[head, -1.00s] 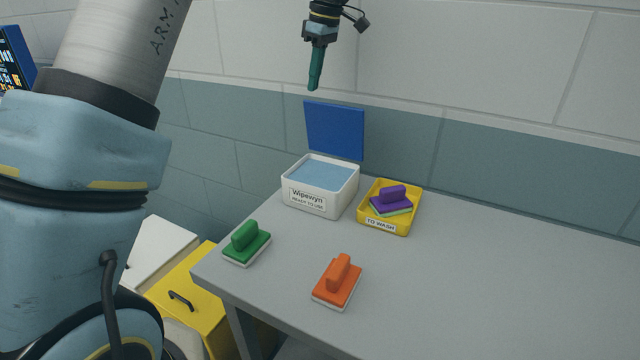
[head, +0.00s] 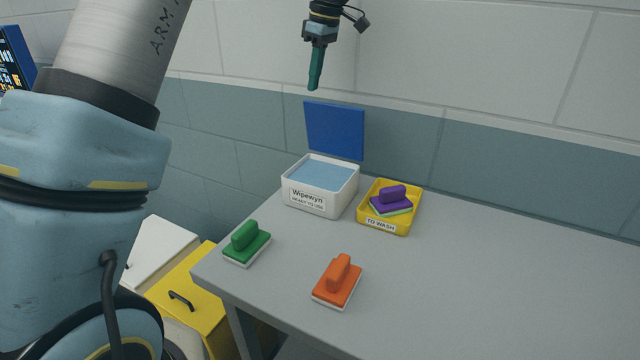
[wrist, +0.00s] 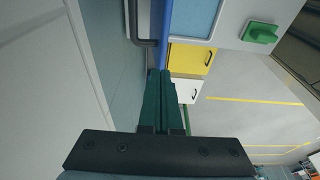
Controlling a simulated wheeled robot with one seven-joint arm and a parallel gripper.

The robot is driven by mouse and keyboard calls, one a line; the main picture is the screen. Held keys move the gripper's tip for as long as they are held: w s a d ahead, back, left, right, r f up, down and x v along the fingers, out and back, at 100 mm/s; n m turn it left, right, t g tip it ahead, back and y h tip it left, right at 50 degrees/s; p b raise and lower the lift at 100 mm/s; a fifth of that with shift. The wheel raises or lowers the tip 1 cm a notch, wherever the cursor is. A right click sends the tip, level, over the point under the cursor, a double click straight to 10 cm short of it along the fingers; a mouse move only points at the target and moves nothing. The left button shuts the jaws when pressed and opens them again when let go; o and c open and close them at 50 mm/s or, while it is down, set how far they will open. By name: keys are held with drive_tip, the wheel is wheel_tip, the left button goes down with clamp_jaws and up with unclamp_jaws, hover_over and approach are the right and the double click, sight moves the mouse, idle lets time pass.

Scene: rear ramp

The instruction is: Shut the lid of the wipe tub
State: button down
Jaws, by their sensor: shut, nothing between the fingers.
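The wipe tub (head: 317,201) is a white box labelled "Wipewyn", standing at the back left of the grey table, with light blue wipes inside. Its blue lid (head: 335,130) stands open, upright at the tub's back edge near the wall. My gripper (head: 314,86) is shut and empty, pointing down, above the lid and a little to its left in the picture. In the wrist view the closed green fingers (wrist: 160,75) reach up to the blue lid's edge (wrist: 180,54) in the picture; whether they touch it I cannot tell. The tub's blue wipes (wrist: 190,16) show beyond.
A yellow "TO WASH" tray (head: 376,226) holding a purple scrubber (head: 391,199) is right of the tub. A green scrubber (head: 246,242) and an orange scrubber (head: 338,281) lie in front. The table's right side is clear.

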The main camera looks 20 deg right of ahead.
drive_tip(key=shift+b+x, duration=0.6)
drive_tip(key=shift+x, duration=0.5)
idle(0.6)
drive_tip(key=shift+s+a+f+b, duration=0.25)
drive_tip(key=shift+s+a+b, duration=0.4)
drive_tip(key=shift+b, duration=0.1)
drive_tip(key=shift+s+a+f+b, duration=0.25)
drive_tip(key=shift+s+a+b, duration=0.35)
drive_tip(key=shift+a+b, duration=0.15)
drive_tip(key=shift+s+a+f+b, duration=0.2)
drive_tip(key=shift+s+a+b, duration=0.4)
drive_tip(key=shift+b, duration=0.2)
drive_tip(key=shift+r, duration=0.1)
idle(0.5)
drive_tip(key=w+a+p+v, duration=0.1)
drive_tip(key=p+v, duration=0.5)
drive_tip(key=shift+r, duration=0.5)
idle(0.3)
idle(0.3)
